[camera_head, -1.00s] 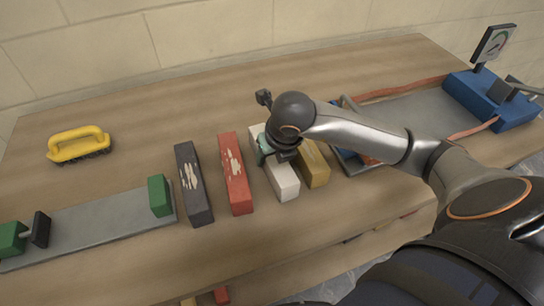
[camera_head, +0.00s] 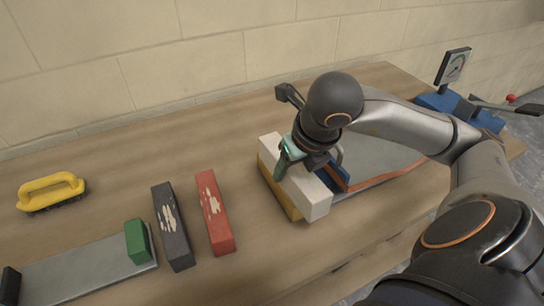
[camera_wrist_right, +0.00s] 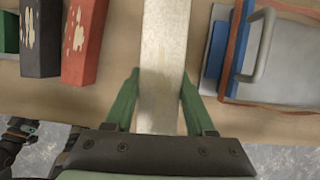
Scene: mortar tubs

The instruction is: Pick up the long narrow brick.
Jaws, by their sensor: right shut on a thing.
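The long narrow brick is white (camera_head: 312,197) and my right gripper (camera_head: 297,165) is shut across it. In the right wrist view, the green fingers of my right gripper (camera_wrist_right: 160,98) are on both sides of the white brick (camera_wrist_right: 163,45), which runs lengthwise away between them. The brick is held up off the table and covers much of the yellow brick (camera_head: 284,200) in the head view. Dark parts with a teal piece at the lower left of the wrist view may be my left gripper (camera_wrist_right: 15,138); its jaws cannot be made out.
A red brick (camera_head: 215,215) and a dark grey brick (camera_head: 172,228), both with pale mortar patches, lie to the left. A green-ended grey plate (camera_head: 85,270) and a yellow-handled brush (camera_head: 50,192) are farther left. A blue device with a gauge (camera_head: 453,65) stands at the right.

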